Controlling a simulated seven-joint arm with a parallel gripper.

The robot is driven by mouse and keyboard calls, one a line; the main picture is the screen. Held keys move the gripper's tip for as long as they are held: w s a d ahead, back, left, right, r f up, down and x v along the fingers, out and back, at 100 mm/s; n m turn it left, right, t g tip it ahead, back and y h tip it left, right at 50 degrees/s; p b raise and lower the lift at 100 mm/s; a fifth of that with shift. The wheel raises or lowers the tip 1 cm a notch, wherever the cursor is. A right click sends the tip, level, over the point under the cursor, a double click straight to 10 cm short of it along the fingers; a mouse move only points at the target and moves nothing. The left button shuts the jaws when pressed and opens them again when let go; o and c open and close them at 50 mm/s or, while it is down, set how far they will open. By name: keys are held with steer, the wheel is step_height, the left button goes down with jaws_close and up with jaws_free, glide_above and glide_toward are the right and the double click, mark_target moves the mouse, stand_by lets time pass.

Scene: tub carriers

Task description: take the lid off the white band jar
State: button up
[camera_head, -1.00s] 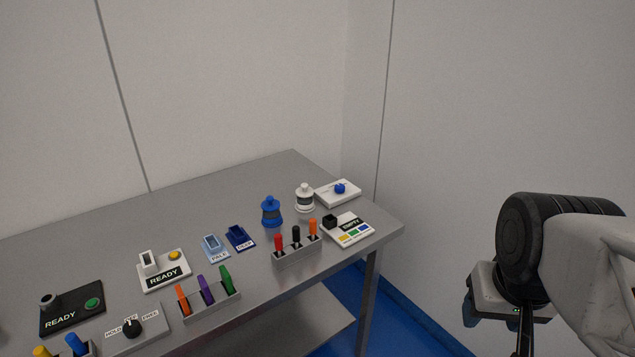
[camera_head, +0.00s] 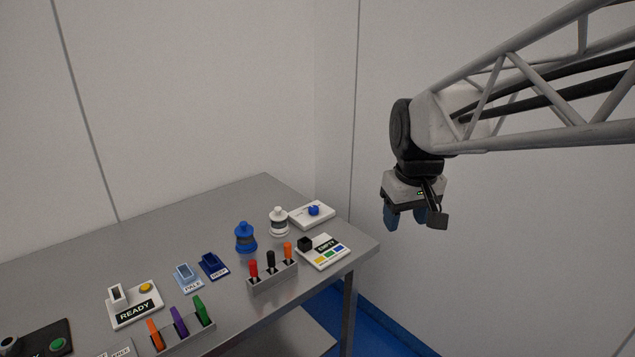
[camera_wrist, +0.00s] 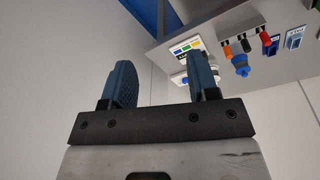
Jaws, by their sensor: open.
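The white jar (camera_head: 279,229) stands upright near the back right of the steel table, with a white knobbed lid (camera_head: 278,212) on it and a dark band round its body. A blue jar (camera_head: 245,244) with a blue lid and a grey band stands to its left; it also shows in the wrist view (camera_wrist: 241,66). My gripper (camera_head: 405,219) is open and empty, in the air right of the table, apart from both jars. In the wrist view my open gripper (camera_wrist: 163,68) has nothing between its fingers; the right finger seems to hide most of the white jar.
A white box with a blue knob (camera_head: 313,210) is right of the white jar. In front are an EMPTY panel (camera_head: 328,256) and a block of red, black and orange levers (camera_head: 272,276). Blue holders (camera_head: 212,264) stand left. Bare table (camera_head: 170,232) lies behind.

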steer(key=w+a+n, duration=0.3)
steer(key=w+a, duration=0.4)
steer(key=w, duration=0.6)
steer(key=n+g, duration=0.2)
steer(key=n, duration=0.4)
glide_above(278, 208)
steer(key=f, duration=1)
steer(key=s+f, duration=0.1)
steer(key=f, duration=0.4)
steer(key=shift+d+f, duration=0.2)
steer(key=shift+f, duration=0.2)
steer(key=shift+w+a+f+n, duration=0.25)
steer(key=shift+a+n, duration=0.05)
steer(key=shift+a, duration=0.05)
steer(key=shift+f, duration=1.3)
steer(key=shift+w+d+f, duration=0.1)
steer(key=shift+w+f, duration=0.05)
steer(key=shift+f, duration=1.15)
steer(key=shift+w+f, duration=0.1)
steer(key=shift+f, duration=1.2)
